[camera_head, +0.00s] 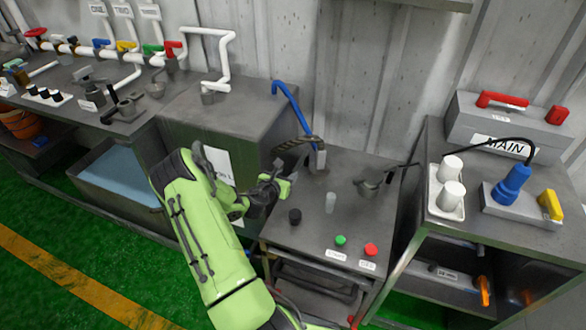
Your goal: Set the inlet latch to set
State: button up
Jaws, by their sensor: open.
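I cannot tell for sure which part is the inlet latch, because most labels are too small to read. My gripper (284,182) is open and appears empty, at the left part of the grey control bench (318,240). Near it on the bench are a black knob (295,216), a pale grey upright peg (331,202) and a dark metal lever on a round base (372,185). A dark coiled piece (297,144) lies behind the gripper, below a blue pipe (291,105). My green arm hides part of the bench's left side.
A green button (340,240) and a red button (371,249) sit at the bench front. On the right are a box marked MAIN (470,125), white cups (451,195) and a blue plug (512,184). Coloured pipe valves (126,46) line the left wall.

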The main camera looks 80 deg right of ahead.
aim_at(297, 165)
jog(key=b+x, duration=0.1)
jog(key=x, duration=0.7)
jog(key=shift+s+d+f, duration=0.1)
jog(key=shift+d, duration=0.25)
grip_shut()
